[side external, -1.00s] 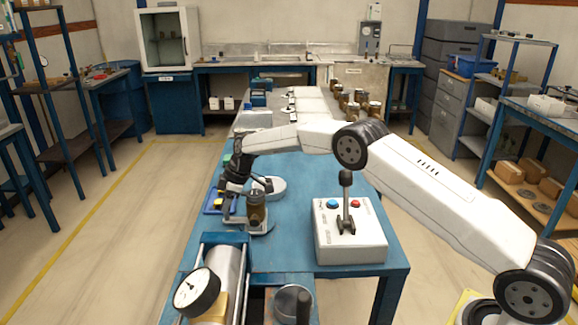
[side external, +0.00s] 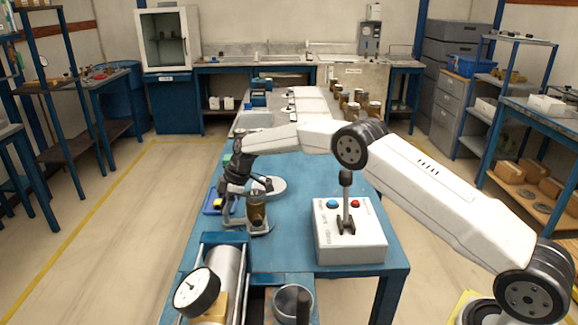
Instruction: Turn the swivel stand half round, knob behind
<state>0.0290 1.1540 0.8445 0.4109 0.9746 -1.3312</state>
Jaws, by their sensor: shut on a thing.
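The swivel stand seems to be the pale round disc (side external: 272,188) on the blue bench, just right of my gripper. My gripper (side external: 238,208) points down at the disc's left side and is shut on part of the stand. Its fingers and wrist hide the held part, so I cannot make out the knob clearly. A brown cylinder (side external: 257,208) on a pale base stands upright close in front of the disc, near my gripper. I cannot tell whether it touches the fingers.
A grey control box (side external: 349,234) with a lever and blue and red buttons stands to the right. A metal cylinder with a dial gauge (side external: 197,292) is in front. A blue tray (side external: 213,203) lies left of my gripper. Several jars (side external: 352,101) stand farther back.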

